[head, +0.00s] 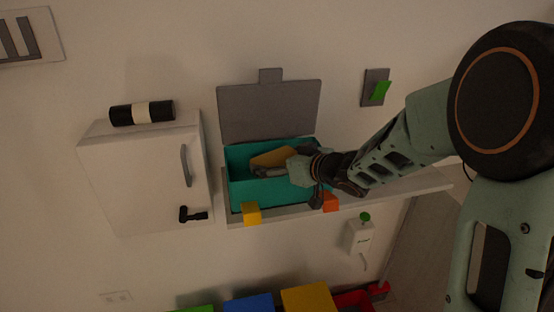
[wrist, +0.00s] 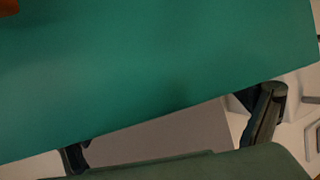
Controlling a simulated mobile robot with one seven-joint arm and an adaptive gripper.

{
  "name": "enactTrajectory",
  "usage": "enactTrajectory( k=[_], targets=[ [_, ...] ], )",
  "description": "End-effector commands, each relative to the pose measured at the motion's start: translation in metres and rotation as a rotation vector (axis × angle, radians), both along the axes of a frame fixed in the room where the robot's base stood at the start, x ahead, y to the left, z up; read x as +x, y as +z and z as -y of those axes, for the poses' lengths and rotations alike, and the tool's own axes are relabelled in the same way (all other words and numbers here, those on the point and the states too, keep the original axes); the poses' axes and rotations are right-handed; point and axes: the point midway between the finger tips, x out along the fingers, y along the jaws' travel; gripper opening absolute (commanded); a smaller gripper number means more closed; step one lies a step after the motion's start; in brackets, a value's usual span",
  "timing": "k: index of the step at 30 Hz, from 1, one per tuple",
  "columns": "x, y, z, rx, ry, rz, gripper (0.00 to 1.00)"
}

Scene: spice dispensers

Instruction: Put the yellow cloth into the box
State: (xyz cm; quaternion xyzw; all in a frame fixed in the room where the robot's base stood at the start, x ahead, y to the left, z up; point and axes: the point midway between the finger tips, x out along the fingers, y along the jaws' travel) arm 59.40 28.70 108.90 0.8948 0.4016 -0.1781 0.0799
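The teal box (head: 268,194) stands on a wall shelf, its grey lid (head: 270,110) raised against the wall. A tan-yellow patch (head: 273,157), which looks like the yellow cloth, shows inside the box opening, right behind my gripper. My gripper (head: 268,172) reaches in from the right over the box opening. In the wrist view, the gripper's two dark fingers (wrist: 170,132) stand wide apart with no cloth visible between them. A large teal surface (wrist: 160,75), apparently the box, fills that view and hides the fingertips. Whether a finger touches the cloth cannot be told.
A yellow block (head: 251,214) and an orange block (head: 330,203) are at the front edge of the shelf (head: 400,189). A white cabinet (head: 140,180) is left of the box. A dispenser (head: 360,238) hangs below the shelf. Coloured bins (head: 308,298) stand lower down.

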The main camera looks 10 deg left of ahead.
Motion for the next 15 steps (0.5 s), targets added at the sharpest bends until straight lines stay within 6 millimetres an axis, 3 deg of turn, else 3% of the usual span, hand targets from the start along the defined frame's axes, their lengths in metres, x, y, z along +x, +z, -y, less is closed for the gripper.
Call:
enactTrajectory(
  k=[10,15],
  targets=[
    [0.0,0.001,0.0,0.0,0.0,0.0,1.0],
    [0.0,0.018,0.0,0.001,-0.001,0.002,1.0]
  ],
)
